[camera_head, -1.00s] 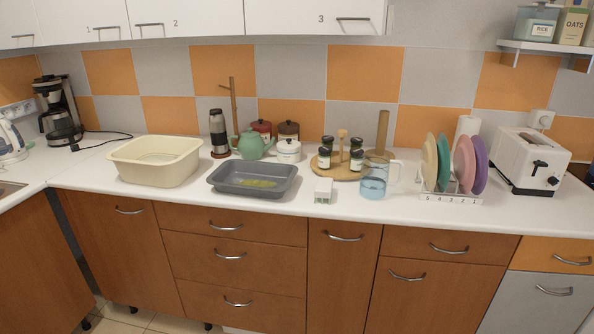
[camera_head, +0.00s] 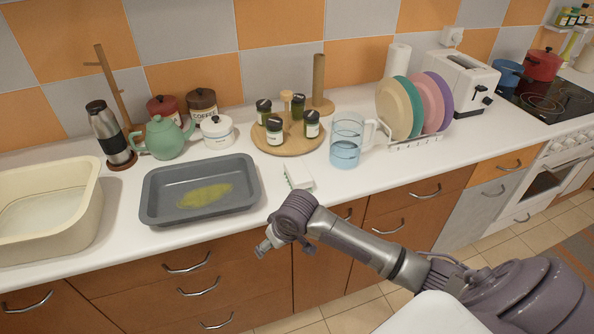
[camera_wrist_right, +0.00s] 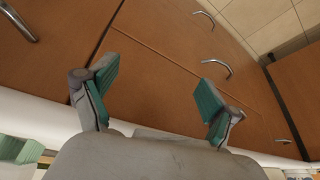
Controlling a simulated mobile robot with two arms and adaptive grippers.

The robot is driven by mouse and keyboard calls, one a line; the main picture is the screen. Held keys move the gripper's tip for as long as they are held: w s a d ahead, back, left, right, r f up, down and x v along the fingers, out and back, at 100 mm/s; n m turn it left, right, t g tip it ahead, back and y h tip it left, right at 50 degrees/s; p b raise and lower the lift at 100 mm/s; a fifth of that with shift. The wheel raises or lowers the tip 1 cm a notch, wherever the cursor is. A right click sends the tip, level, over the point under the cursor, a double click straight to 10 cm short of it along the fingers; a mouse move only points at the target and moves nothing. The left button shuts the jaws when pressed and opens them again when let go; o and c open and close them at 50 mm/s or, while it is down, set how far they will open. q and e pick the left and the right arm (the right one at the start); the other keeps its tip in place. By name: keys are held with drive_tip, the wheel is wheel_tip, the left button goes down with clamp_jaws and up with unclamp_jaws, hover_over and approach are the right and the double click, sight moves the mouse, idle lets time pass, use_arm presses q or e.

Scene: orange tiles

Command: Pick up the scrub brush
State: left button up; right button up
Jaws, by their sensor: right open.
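The scrub brush (camera_head: 298,175), a small white block, lies on the white counter between the grey baking tray and the blue-tinted glass jug. My right gripper (camera_head: 265,247) is in front of the counter edge, apart from the brush and nearer to me. In the right wrist view its two green-padded fingers stand wide apart (camera_wrist_right: 158,86), with only brown cabinet fronts between them. A white and pale green piece (camera_wrist_right: 18,150), probably the brush, shows at the lower left there. My left gripper is not in view.
The grey tray (camera_head: 162,213) with a yellow-green stain lies left of the brush. The glass jug (camera_head: 346,142) stands to its right. A round wooden board (camera_head: 276,146) with jars stands behind. A cream basin (camera_head: 88,232) is at far left. Bare counter lies around the brush.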

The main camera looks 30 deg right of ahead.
sight(298, 170)
wheel_tip(298, 170, up, 8)
drive_tip(key=s, duration=0.1)
drive_tip(key=shift+m+h, duration=0.6)
drive_tip(key=shift+h, duration=0.1)
drive_tip(key=w+d+r, duration=0.1)
drive_tip(key=r, duration=0.1)
drive_tip(key=w+d+r, duration=0.2)
drive_tip(key=w+d+r+p, duration=0.1)
drive_tip(key=d+r, duration=0.1)
drive_tip(key=r, duration=0.1)
drive_tip(key=shift+w+d, duration=0.2)
drive_tip(key=shift+w, duration=0.05)
drive_tip(key=w+d+r+m, duration=0.2)
drive_tip(key=d+r, duration=0.5)
drive_tip(key=r, duration=0.1)
drive_tip(key=shift+m+h, duration=0.3)
drive_tip(key=p+x, duration=0.1)
drive_tip(key=x, duration=0.7)
drive_tip(key=shift+f, duration=0.15)
drive_tip(key=shift+p+x, duration=0.8)
drive_tip(key=shift+x, duration=2)
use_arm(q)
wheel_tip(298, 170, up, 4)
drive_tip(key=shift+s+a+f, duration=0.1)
use_arm(e)
drive_tip(key=shift+s+d, duration=0.1)
drive_tip(key=shift+d, duration=0.05)
